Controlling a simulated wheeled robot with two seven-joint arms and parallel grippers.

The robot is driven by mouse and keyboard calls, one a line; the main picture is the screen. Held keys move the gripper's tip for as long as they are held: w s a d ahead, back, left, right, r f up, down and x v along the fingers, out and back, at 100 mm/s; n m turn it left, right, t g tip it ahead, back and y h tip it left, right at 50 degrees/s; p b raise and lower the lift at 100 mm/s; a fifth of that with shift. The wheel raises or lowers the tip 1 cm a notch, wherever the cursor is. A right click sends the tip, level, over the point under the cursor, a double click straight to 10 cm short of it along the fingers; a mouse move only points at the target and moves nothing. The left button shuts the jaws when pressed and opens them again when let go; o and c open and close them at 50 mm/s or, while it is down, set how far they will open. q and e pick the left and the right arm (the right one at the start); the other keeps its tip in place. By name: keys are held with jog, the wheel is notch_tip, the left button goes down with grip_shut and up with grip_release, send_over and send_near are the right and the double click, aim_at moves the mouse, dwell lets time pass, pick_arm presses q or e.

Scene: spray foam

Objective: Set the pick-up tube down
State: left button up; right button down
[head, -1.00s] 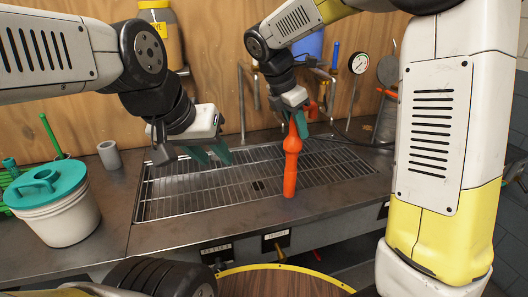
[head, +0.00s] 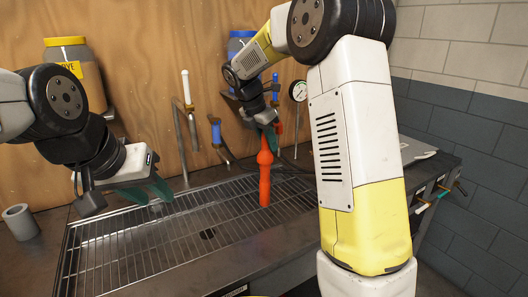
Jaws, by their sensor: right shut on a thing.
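The orange-red pick-up tube (head: 264,182) hangs upright over the metal grate (head: 150,232) in the head view. My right gripper (head: 269,138) is shut on its upper end from above. The tube's lower end is over the right part of the grate; I cannot tell whether it touches. My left gripper (head: 147,192) is above the left part of the grate, with its teal fingers apart and nothing between them.
A grey cup (head: 20,222) stands at the far left of the counter. Yellow-lidded (head: 75,70) and blue-lidded (head: 240,45) jars, taps (head: 187,120) and a gauge (head: 298,91) are along the wooden back wall. Most of the grate is bare.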

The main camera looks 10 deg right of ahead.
jog(key=shift+w+d+x, duration=0.1)
jog(key=shift+w+x, duration=0.1)
jog(key=shift+x, duration=0.9)
jog(key=shift+w+d+x, duration=0.15)
jog(key=shift+w+x, duration=0.05)
jog(key=shift+x, duration=0.9)
jog(key=shift+r, duration=0.1)
jog(key=c, duration=1.2)
grip_release()
